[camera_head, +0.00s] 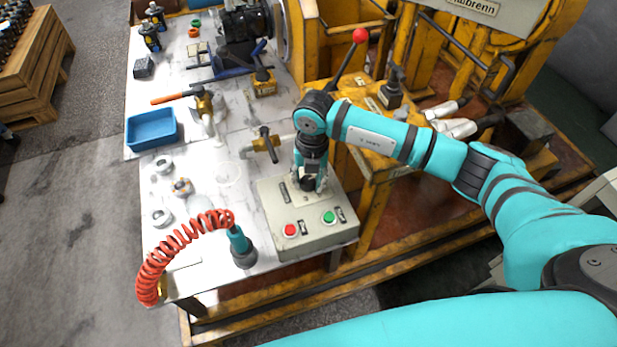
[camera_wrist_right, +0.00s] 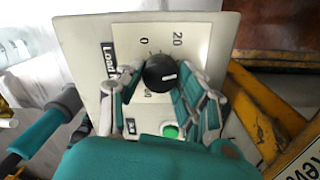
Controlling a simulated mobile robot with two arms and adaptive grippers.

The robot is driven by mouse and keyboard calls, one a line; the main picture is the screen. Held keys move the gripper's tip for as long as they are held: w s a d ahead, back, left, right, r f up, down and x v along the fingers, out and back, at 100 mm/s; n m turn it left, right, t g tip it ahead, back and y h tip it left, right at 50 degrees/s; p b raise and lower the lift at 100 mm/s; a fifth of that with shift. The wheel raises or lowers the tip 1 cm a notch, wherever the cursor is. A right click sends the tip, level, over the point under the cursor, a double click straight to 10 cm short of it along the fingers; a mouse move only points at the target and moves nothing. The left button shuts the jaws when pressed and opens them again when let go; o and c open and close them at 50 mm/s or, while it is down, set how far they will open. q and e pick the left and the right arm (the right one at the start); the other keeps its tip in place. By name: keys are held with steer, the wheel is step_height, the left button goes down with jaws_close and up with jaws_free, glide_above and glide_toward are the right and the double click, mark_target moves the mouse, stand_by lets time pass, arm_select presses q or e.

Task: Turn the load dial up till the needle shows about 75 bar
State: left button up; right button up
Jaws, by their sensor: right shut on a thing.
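The load dial is a black round knob on the control box; it shows in the right wrist view (camera_wrist_right: 158,72) between my fingers. A white mark on it points right. The panel around it carries "Load", "0" and "20". In the head view the box (camera_head: 272,217) is grey, with red and green buttons, and the dial is mostly hidden under my right gripper (camera_head: 309,187). My right gripper points down and is shut on the dial, one finger on each side (camera_wrist_right: 155,85). No pressure needle can be read. My left gripper is not in view.
A red button (camera_head: 290,230) and a green button (camera_head: 329,217) sit on the box's near part. A coiled red hose (camera_head: 180,238) stands to the left. A blue tray (camera_head: 151,130) and small fittings lie on the white table. A red-knobbed lever (camera_head: 359,36) rises behind.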

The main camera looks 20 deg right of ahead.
mark_target(310, 182)
steer(key=shift+m, duration=1.1)
steer(key=o, duration=1.1)
steer(key=shift+o, duration=0.2)
steer(key=shift+r, duration=0.1)
step_height(310, 182, up, 12)
steer(key=shift+d, duration=0.25)
steer(key=shift+s+a, duration=0.1)
steer(key=shift+s, duration=0.05)
